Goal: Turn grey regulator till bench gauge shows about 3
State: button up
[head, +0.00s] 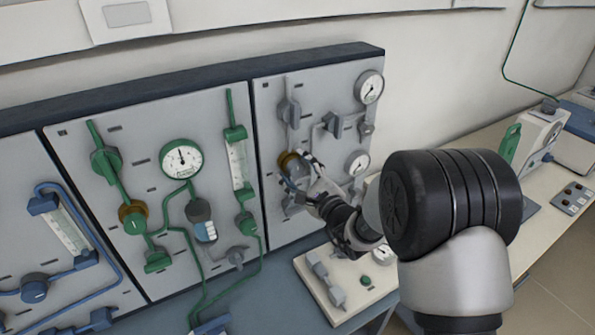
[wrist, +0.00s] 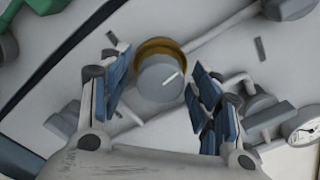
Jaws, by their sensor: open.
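The grey regulator (wrist: 161,80) is a round knob with a white pointer line and a brass collar, on the right grey panel. In the wrist view it sits between the two blue-padded fingers of my gripper (wrist: 157,75), which are apart with gaps on both sides. The head view shows my gripper (head: 301,174) at the panel, partly covering the regulator; its brass collar (head: 286,159) shows. A small round gauge (head: 382,254) stands on the beige block on the bench, partly behind my arm. Its reading is too small to tell.
Two more gauges, an upper one (head: 369,87) and a lower one (head: 357,163), are on the right panel beside grey valves and pipes. A green-piped panel with a gauge (head: 181,159) stands to the left. A beige block (head: 312,262) with grey fittings lies below my gripper.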

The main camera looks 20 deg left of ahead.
jog(key=shift+c, duration=0.4)
jog(key=c, duration=1)
jog(key=shift+m+b, duration=0.65)
jog(key=shift+m, duration=0.95)
jog(key=o, duration=1.1)
jog(key=v, duration=1.2)
